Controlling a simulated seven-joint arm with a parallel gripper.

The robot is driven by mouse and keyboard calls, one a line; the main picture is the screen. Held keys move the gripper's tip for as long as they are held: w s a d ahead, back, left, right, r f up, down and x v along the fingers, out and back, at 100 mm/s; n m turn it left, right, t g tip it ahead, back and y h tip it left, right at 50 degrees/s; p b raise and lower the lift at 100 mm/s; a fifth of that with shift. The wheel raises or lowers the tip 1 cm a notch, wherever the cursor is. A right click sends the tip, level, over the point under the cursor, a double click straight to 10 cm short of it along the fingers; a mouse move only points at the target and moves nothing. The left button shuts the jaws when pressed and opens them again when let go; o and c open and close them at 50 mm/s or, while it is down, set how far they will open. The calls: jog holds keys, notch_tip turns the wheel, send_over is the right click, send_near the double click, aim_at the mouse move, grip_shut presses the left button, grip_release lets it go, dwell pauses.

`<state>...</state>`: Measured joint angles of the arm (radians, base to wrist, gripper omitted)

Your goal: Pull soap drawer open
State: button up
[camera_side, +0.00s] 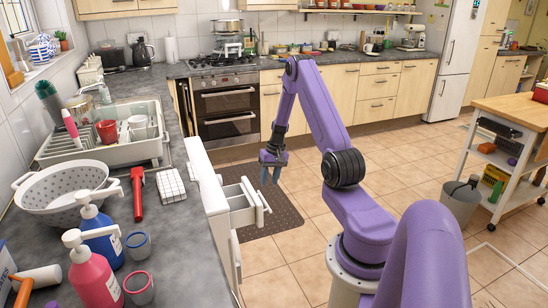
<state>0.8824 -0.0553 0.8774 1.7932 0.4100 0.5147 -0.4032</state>
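A white drawer (239,203) sticks out from the front of the counter at the centre of the picture. Its narrow front panel with a bar-like handle (263,196) faces right, with a visible gap between the panel and the cabinet. The inside of the drawer is hard to make out. My gripper (271,176) hangs fingers down, above and beyond the drawer front in the picture. It looks apart from the handle. Its two bluish fingers show a gap between them, with nothing visible in it.
A dark mat (275,212) lies on the floor. A trolley and bin stand at right.

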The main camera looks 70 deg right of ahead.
notch_tip(320, 180, up, 9)
jog(key=s+d, duration=0.1)
jog(key=shift+s, duration=0.15)
jog(key=shift+d, duration=0.1)
